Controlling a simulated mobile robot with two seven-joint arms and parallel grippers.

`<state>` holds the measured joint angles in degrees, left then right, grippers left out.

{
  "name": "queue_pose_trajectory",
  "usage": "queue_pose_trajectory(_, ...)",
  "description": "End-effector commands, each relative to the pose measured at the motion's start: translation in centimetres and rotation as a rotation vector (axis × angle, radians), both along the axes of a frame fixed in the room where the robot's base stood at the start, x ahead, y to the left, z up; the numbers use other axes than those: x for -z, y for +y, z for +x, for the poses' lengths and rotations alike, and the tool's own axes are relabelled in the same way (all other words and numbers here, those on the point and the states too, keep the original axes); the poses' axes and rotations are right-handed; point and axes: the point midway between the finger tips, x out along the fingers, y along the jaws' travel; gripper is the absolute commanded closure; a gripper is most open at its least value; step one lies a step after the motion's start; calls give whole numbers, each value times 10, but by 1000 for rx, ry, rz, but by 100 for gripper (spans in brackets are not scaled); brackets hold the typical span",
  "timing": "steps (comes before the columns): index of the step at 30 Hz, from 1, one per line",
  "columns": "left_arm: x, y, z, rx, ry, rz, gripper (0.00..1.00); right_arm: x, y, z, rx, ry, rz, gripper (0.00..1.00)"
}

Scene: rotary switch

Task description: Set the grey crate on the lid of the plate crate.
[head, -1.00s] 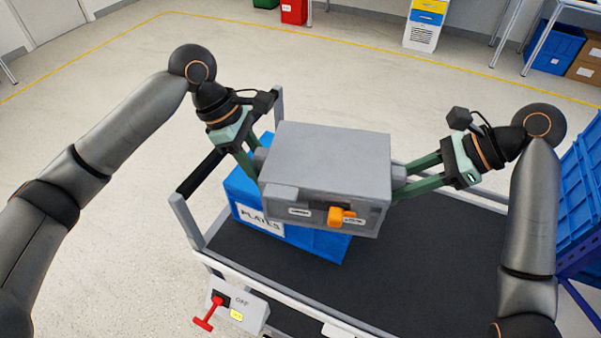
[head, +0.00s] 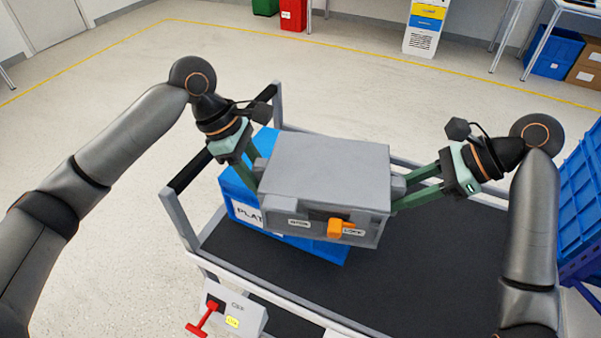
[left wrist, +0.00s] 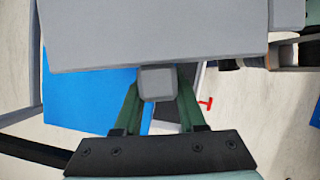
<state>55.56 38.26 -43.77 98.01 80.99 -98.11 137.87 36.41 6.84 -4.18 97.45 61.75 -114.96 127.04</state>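The grey crate (head: 328,165) is over the blue plate crate (head: 236,190), level or nearly so, and hides most of its lid. I cannot tell whether the two touch. An orange handle (head: 336,229) sits on the grey crate's front, between small labels. My left gripper (head: 255,172) is shut on the stub at the crate's left side; in the left wrist view the stub (left wrist: 157,84) sits between the green fingers. My right gripper (head: 397,193) is at the right stub, its fingers around it. The plate crate's label is partly covered.
The plate crate stands on the left part of a dark-topped cart (head: 430,265) with grey rails. The cart's right part is clear. A box with a red lever (head: 204,318) is at its front. Blue crates (head: 580,210) stand at the right edge.

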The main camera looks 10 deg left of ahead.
Motion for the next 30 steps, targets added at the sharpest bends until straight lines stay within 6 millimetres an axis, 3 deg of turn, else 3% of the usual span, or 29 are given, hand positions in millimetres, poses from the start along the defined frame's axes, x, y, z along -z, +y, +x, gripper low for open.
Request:
queue_pose_trajectory(1,0,2,1,-4,-1,4,56,0,-1,0,1,1,-4,56)
queue_pose_trajectory(8,0,1,0,-2,0,2,30,0,-1,0,1,1,-2,30)
queue_pose_trajectory(17,-3,1,0,-1,-1,1,30,0,0,0,0,0,0,30)
queue_pose_trajectory(22,-24,10,1,-2,-4,1,30,-1,0,0,0,0,0,30)
queue_pose_trajectory(30,-78,32,1,-4,-4,1,30,0,0,0,0,0,0,30)
